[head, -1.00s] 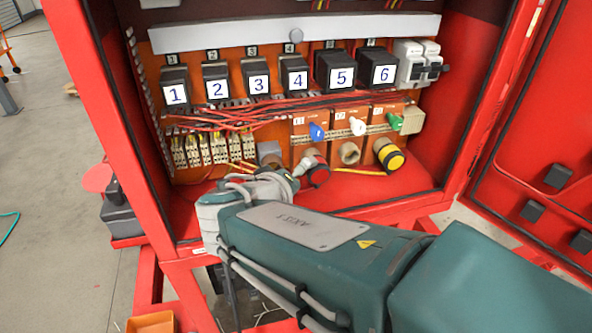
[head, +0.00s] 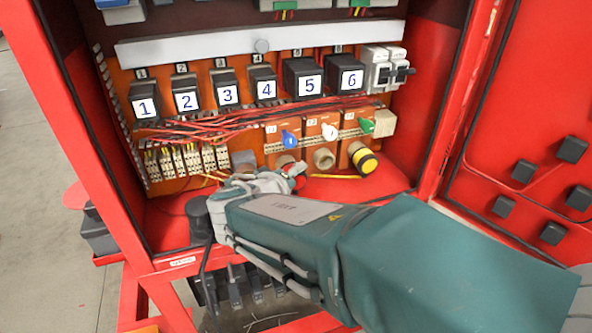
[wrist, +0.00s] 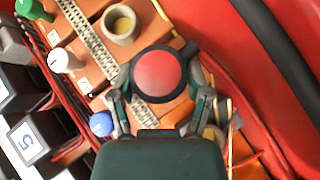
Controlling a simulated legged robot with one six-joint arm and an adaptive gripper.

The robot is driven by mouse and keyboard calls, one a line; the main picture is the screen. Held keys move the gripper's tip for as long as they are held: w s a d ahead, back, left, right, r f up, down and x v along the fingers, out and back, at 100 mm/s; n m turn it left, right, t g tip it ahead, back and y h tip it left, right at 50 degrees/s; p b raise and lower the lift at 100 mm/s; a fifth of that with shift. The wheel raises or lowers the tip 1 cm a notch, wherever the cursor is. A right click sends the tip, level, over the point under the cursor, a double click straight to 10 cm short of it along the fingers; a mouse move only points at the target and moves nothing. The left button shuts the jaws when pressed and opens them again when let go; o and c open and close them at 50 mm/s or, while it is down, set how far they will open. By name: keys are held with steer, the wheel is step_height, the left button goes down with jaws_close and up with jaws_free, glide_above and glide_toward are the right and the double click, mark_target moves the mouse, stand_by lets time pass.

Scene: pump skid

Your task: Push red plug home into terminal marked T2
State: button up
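The red plug (wrist: 158,73) shows in the wrist view as a round red face with a dark rim. My gripper (wrist: 160,82) has one finger on each side of it. I cannot tell whether the fingers press on the rim. In the head view, my gripper (head: 290,176) largely hides the red plug (head: 299,183), low in front of the socket below the blue knob. An empty round socket (head: 323,158) lies below the white knob and also shows in the wrist view (wrist: 120,25). The terminal marks are too small to read surely.
A yellow plug (head: 363,159) sits at the right socket. Blue (head: 290,139), white (head: 330,132) and green (head: 368,126) knobs are above the sockets. Loose red wires run behind. The red cabinet wall (wrist: 240,40) is close to the gripper's right in the wrist view.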

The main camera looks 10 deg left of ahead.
steer(key=o, duration=0.4)
steer(key=shift+f, duration=0.15)
steer(key=shift+a, duration=0.15)
steer(key=c, duration=0.4)
steer(key=shift+o, duration=0.2)
steer(key=shift+s, duration=0.1)
steer(key=shift+f, duration=0.1)
steer(key=shift+s+d, duration=0.55)
steer(key=shift+s, duration=0.15)
steer(key=shift+s+d, duration=0.75)
steer(key=shift+s, duration=0.25)
steer(key=shift+d, duration=0.1)
